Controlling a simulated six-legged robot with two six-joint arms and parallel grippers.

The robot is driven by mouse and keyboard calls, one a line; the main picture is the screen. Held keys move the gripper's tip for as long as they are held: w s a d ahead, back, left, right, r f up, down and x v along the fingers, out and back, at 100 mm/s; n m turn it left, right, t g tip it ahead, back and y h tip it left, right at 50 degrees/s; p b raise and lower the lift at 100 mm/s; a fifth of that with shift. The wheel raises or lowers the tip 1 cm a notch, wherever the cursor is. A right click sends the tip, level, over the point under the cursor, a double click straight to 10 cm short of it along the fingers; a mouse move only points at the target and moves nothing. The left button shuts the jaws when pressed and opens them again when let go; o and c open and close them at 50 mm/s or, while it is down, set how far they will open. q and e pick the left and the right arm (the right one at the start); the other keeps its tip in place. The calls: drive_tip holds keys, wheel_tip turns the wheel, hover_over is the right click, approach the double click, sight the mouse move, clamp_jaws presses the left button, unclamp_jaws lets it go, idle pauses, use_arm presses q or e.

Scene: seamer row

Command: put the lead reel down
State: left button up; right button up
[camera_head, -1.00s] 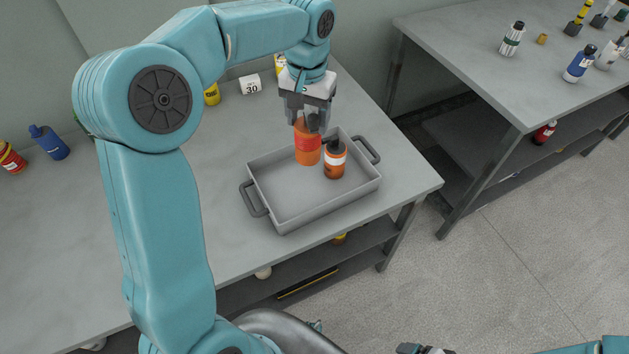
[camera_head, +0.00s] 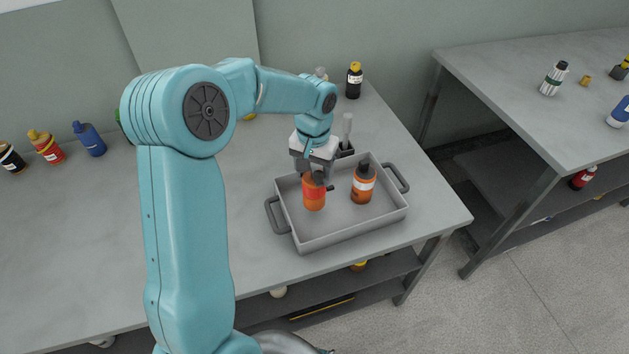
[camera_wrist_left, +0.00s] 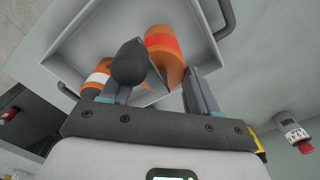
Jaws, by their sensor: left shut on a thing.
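The left wrist view shows the reel (camera_wrist_left: 166,44) at the fingertips of my left gripper (camera_wrist_left: 160,80), beside a dark rounded shape that hides part of the view. An orange bottle with a white band and dark cap (camera_head: 363,187) stands to the reel's right, apart from it. My right gripper is out of view.
The tray stands near the front right corner of the grey bench (camera_head: 240,240). Behind it are a dark holder with a grey handle (camera_head: 346,140) and a black bottle with a yellow cap (camera_head: 354,82). Several bottles stand far left. Free tray floor lies in front of the bottle.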

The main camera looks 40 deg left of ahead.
use_arm(q)
wheel_tip(320, 180, down, 4)
drive_tip(key=shift+r, duration=0.1)
drive_tip(key=o, duration=1.5)
drive_tip(key=shift+f, duration=0.2)
drive_tip(key=shift+r, duration=0.1)
